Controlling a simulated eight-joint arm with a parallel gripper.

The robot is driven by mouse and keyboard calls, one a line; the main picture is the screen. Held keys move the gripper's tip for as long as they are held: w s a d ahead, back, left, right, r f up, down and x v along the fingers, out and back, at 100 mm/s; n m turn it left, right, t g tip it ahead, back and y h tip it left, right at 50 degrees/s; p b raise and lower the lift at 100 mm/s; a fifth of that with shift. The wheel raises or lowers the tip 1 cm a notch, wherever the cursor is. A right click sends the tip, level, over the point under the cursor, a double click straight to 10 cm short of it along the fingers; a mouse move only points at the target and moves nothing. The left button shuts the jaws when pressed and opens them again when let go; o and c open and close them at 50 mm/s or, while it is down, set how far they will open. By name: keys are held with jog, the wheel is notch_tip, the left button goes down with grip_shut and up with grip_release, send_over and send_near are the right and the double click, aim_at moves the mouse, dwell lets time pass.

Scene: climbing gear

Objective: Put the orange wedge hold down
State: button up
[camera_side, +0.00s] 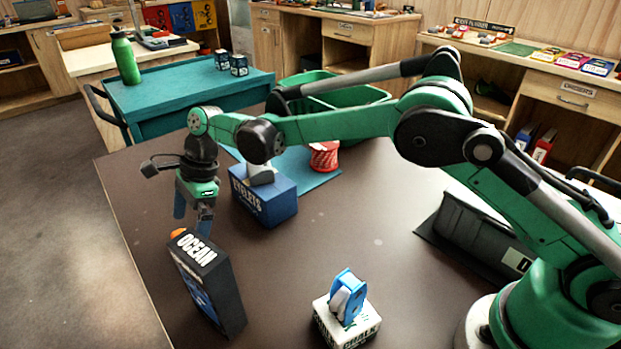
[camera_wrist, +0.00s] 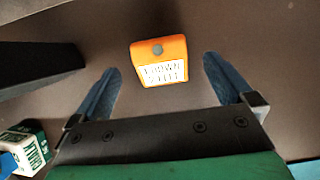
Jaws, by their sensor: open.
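The orange wedge hold (camera_wrist: 158,60) lies on the brown table, its white lettered label and grey bolt spot facing the wrist camera. In the side view only a small orange bit of the hold (camera_side: 178,232) shows behind the black OCEAN box (camera_side: 207,282). My gripper (camera_side: 191,217) points down above the table near the hold. Its two blue fingers are spread wide and empty. In the wrist view the hold appears between and just beyond the fingertips, with a gap on both sides. The fingers do not touch it.
The OCEAN box stands close to the hold, on the left in the wrist view (camera_wrist: 35,58). A blue EYELETS box (camera_side: 264,200) stands behind my gripper. A white chalk block (camera_side: 346,325) with a blue tape-like item is at the front. The table's middle is clear.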

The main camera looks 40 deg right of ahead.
jog(key=s+d+r+n+t+h, duration=0.1)
jog(key=s+d+r+n+t, duration=0.3)
jog(key=d+r, duration=0.75)
jog(key=s+d+f+n+t+h, duration=0.1)
jog(key=s+d+n+t+h, duration=0.2)
jog(key=s+d+n, duration=0.7)
jog(key=s+n, duration=0.4)
jog(key=shift+s+f+h, duration=0.15)
jog(key=shift+f+h, duration=0.15)
jog(key=shift+f, duration=0.05)
